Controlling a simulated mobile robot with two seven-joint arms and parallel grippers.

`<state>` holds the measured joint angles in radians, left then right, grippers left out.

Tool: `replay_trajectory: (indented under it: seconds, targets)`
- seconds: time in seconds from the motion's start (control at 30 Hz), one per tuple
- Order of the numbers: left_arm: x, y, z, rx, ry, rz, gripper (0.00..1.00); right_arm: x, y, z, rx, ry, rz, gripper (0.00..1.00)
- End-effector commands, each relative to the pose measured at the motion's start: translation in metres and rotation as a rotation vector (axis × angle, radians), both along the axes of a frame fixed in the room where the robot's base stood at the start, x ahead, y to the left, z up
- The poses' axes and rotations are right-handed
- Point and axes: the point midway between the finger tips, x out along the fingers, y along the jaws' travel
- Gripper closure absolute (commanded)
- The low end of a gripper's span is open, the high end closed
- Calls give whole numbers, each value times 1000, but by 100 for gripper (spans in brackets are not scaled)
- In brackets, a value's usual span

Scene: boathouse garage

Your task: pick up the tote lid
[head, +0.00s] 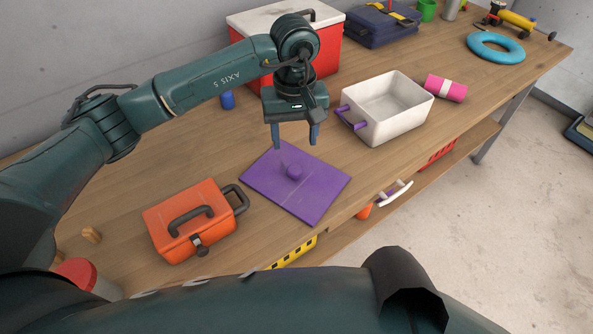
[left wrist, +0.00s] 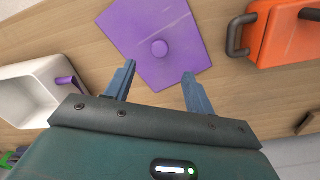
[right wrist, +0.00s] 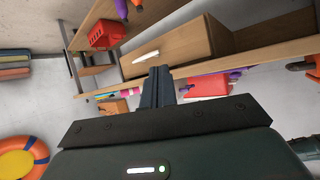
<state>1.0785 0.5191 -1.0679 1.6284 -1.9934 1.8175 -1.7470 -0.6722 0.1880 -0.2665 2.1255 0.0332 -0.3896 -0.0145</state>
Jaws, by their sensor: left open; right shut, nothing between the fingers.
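The purple tote lid (head: 318,195) lies flat on the wooden workbench, with a round purple knob (head: 293,171) in its middle. The lid also shows in the left wrist view (left wrist: 182,30), ahead of the fingers. My left gripper (head: 295,143) is open and empty, pointing down above the lid's far edge. The white tote (head: 388,108), open-topped with purple handles, stands to the right of the lid. My right gripper (right wrist: 158,85) is shut and empty in the right wrist view, facing the underside and drawer of the bench.
An orange toolbox (head: 190,222) sits left of the lid, close to it. A red cooler (head: 330,55) with a white lid and a blue case (head: 383,25) stand at the back. A pink roll (head: 445,88) lies right of the tote. A drawer with a white handle (head: 396,193) is below the front edge.

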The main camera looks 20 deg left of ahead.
Motion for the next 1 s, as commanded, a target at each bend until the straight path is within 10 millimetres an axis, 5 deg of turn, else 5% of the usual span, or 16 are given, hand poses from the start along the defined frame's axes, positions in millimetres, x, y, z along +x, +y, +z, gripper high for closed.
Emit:
replay_trajectory:
  seconds: [0.7, 1.0]
  targets:
    - [2, 1, -89, -2, 2, 0, 46, 1, -5, 6, -8, 23, -23, 100]
    - [3, 1, -94, -2, -1, 0, 47, 0, -6, 2, -11, 29, -24, 100]
